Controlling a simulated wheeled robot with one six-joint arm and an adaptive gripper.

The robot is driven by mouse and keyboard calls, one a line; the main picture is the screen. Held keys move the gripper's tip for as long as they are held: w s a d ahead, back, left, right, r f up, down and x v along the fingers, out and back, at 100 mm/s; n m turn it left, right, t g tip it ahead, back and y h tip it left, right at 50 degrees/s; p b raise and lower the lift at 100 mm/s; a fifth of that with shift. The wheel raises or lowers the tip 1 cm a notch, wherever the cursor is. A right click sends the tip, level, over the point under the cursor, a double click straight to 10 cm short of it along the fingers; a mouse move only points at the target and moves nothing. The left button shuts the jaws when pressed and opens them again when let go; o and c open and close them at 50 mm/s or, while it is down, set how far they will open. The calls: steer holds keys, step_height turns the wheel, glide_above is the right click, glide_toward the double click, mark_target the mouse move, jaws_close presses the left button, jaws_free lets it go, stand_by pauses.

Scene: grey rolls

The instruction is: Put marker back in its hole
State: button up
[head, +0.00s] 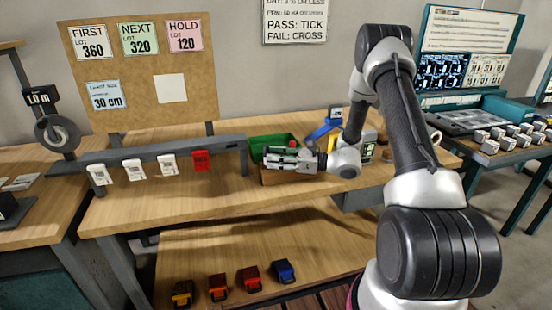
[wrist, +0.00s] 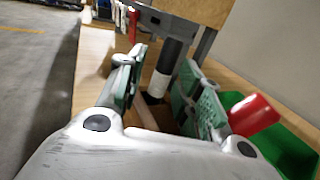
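The marker (wrist: 168,68), a black and white cylinder, shows between the two fingers in the wrist view. It leans a little, with its black part up and a short dark end down. My gripper (wrist: 163,75) has its green-padded fingers apart, one on each side of the marker. A gap shows on the left of the marker; whether the right finger touches it I cannot tell. In the head view my gripper (head: 272,160) is over a small wooden box (head: 290,178) on the bench, and I cannot make out the marker there. No hole is clearly visible.
A green bin (head: 270,143) is just behind my gripper, with a red object (wrist: 252,115) at it. A grey rail (head: 130,152) with hanging tags stands to the left, below a cork board (head: 140,70). The bench front is clear.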

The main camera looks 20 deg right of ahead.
steer(key=v, duration=1.2)
steer(key=s+a+r+n+g+h, duration=0.55)
steer(key=s+r+n+g, duration=0.25)
steer(key=s+r+n, duration=0.45)
steer(key=s+d+r+n+t+h, duration=0.2)
steer(key=s+d+r+n+h, duration=0.2)
steer(key=s, duration=0.4)
steer(key=s+d+r+n+t+h, duration=0.2)
steer(key=s+d+r+n+h, duration=0.2)
steer(key=s, duration=0.5)
steer(key=r+n+h, duration=0.1)
steer(key=n+h, duration=0.1)
steer(key=shift+d+r+n+h, duration=0.3)
steer(key=shift+n+h, duration=0.05)
